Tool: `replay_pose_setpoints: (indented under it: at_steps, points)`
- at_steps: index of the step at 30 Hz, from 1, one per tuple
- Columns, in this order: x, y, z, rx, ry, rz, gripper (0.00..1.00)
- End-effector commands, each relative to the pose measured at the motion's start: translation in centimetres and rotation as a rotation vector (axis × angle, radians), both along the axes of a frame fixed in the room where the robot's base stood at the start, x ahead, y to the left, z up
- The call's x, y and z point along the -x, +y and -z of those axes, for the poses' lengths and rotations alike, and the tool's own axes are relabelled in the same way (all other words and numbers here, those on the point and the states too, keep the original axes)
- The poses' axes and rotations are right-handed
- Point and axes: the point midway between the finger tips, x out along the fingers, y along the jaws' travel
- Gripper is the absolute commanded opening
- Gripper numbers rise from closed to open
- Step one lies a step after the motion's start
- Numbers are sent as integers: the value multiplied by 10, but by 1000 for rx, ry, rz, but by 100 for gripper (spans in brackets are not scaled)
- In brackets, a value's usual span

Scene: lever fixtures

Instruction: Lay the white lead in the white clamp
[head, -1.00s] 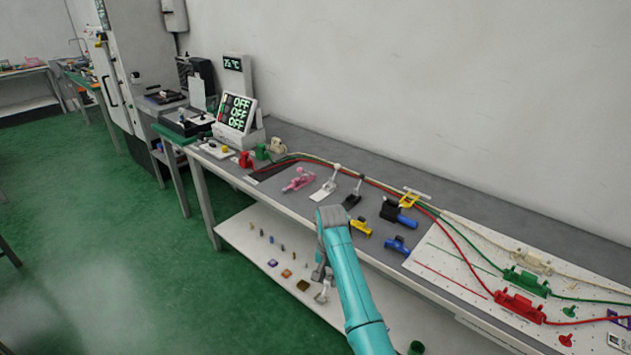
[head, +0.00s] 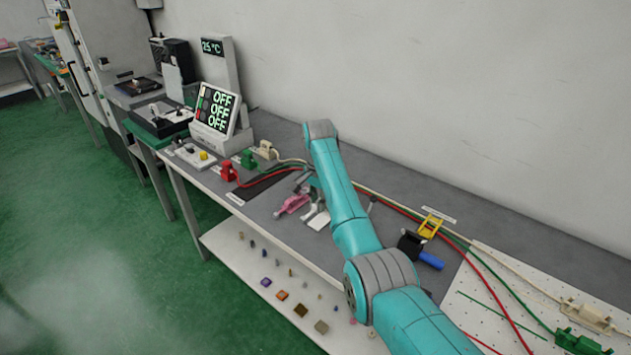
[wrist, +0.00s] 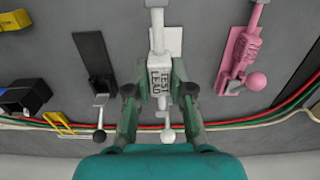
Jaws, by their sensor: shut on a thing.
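My gripper (wrist: 160,92) is shut on the white lead (wrist: 160,70), whose body carries a dark printed label. The lead lies lengthwise between the fingers, over the pale base plate of the white clamp (wrist: 175,42). The clamp's ball-ended lever (wrist: 168,135) shows below the lead, close to it. Whether the lead touches the clamp, I cannot tell. In the head view the white clamp (head: 319,219) shows partly beside my arm, which hides most of my gripper and the lead.
A pink clamp (wrist: 240,55) with a pink lead stands to the right in the wrist view. An empty black clamp (wrist: 95,60) stands to the left. Red, green and white cables (wrist: 240,124) run past the levers. A yellow stand (head: 430,226) and a blue-handled part (head: 430,261) lie farther right.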

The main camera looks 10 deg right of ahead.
Motion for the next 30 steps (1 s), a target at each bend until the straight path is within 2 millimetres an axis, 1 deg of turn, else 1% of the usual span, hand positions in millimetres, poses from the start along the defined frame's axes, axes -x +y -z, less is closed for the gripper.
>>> replay_pose_setpoints:
  at_steps: [17,23,30]
  points:
    - [0,2,-2,0,0,4,0]
    - [0,1,7,0,2,4,0]
    - [0,1,22,0,1,4,0]
